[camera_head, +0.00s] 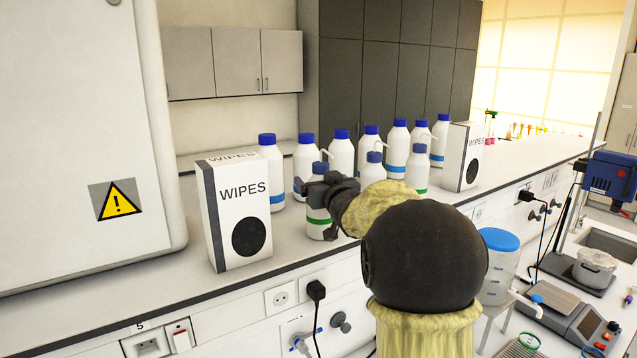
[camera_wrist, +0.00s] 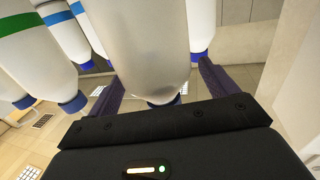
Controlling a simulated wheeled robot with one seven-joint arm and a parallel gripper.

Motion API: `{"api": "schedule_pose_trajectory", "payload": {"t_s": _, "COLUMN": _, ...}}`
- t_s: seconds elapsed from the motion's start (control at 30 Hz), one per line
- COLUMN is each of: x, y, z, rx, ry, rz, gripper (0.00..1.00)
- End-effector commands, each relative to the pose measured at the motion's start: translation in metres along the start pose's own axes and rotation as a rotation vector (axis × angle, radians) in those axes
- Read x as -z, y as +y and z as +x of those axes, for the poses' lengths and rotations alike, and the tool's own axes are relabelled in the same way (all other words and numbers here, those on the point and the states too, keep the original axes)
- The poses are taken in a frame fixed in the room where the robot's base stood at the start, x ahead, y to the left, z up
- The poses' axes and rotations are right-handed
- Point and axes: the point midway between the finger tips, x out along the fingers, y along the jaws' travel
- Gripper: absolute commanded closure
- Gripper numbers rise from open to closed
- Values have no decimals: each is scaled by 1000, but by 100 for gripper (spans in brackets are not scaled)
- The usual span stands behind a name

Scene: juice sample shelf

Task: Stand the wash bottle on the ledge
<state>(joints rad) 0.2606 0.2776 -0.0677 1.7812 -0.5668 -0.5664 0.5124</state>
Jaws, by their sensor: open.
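Several white bottles with blue caps stand on the long white raised shelf (camera_head: 420,213); some have side spouts and blue or green bands. I cannot tell which is the task's wash bottle. My gripper (camera_head: 314,209) is open at a front bottle with a green band (camera_head: 317,225), which is partly covered by it. In the wrist view, my gripper (camera_wrist: 161,72) has its two purple fingers either side of a plain-looking white bottle (camera_wrist: 150,45). Its blue cap is mostly hidden behind the gripper body. I cannot tell whether the fingers touch it. No separate ledge is clearly identifiable.
A wipes box (camera_head: 238,213) stands left of my gripper, and another wipes box (camera_head: 462,157) stands right of the bottles. A green-banded bottle (camera_wrist: 32,50) is close beside the gripper in the wrist view. A white cabinet (camera_head: 85,130) blocks the left. The shelf's right part is freer.

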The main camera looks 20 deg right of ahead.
Motion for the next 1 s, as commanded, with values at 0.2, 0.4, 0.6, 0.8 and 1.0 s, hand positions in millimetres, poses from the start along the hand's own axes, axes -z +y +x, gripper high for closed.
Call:
{"api": "schedule_pose_trajectory", "payload": {"t_s": 0.2, "x": -3, "y": 3, "z": -34, "rx": -6, "ry": 3, "rz": -1, "gripper": 15}}
{"api": "schedule_pose_trajectory", "payload": {"t_s": 0.4, "x": -2, "y": 5, "z": -68, "rx": -10, "ry": 3, "rz": -2, "gripper": 15}}
{"api": "schedule_pose_trajectory", "payload": {"t_s": 0.6, "x": -2, "y": 2, "z": -98, "rx": -5, "ry": 2, "rz": -2, "gripper": 15}}
{"api": "schedule_pose_trajectory", "payload": {"t_s": 0.8, "x": -1, "y": 0, "z": -112, "rx": 1, "ry": 1, "rz": -1, "gripper": 15}}
{"api": "schedule_pose_trajectory", "payload": {"t_s": 1.0, "x": -1, "y": -1, "z": -112, "rx": 2, "ry": 0, "rz": 0, "gripper": 15}}
